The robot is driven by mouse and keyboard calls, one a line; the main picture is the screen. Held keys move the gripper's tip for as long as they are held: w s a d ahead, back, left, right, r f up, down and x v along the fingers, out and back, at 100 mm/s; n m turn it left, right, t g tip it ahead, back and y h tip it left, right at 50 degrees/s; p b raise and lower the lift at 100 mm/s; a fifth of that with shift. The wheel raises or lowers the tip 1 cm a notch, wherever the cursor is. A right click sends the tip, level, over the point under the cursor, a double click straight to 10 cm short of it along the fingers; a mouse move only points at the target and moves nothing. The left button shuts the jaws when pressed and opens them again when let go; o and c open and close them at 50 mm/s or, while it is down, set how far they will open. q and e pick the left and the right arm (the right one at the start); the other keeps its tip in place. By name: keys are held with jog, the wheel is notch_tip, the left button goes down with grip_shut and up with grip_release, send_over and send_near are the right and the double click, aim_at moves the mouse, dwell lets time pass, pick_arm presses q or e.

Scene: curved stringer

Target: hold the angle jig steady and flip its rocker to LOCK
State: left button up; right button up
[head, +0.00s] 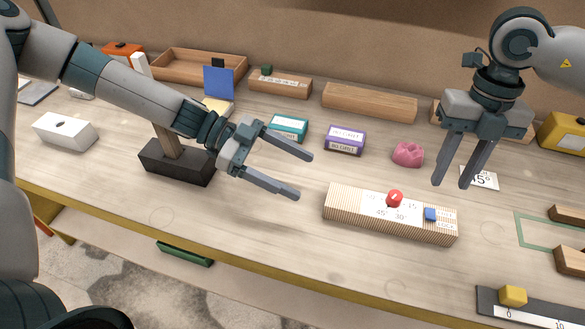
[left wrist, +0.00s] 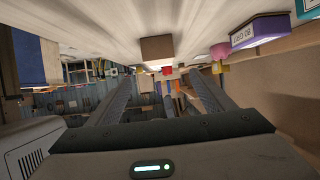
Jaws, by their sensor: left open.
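The angle jig (head: 345,209) is a long ribbed wooden block with a white scale face, lying on the bench at centre right. It carries a red knob (head: 395,197) and a small blue rocker (head: 430,214) at its right end; the lettering beside the rocker is too small to read. The jig's near end (left wrist: 158,48) also shows in the left wrist view, ahead of the fingers. My left gripper (head: 305,177) is open and empty, left of the jig and apart from it. My right gripper (head: 451,186) points down with its fingers apart, above and behind the jig's right end.
A purple box (head: 344,140), a teal box (head: 288,127) and a pink lump (head: 407,154) stand behind the jig. A dark block with a wooden post (head: 175,165) is under my left arm. A ruler with a yellow slider (head: 513,296) lies front right. Bench just left of the jig is clear.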

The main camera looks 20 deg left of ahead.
aim_at(364, 206)
pick_arm(q)
jog(key=shift+d, duration=0.1)
dwell(0.3)
jog(key=x, duration=1.7)
jog(key=shift+d, duration=0.15)
jog(key=shift+c, duration=0.6)
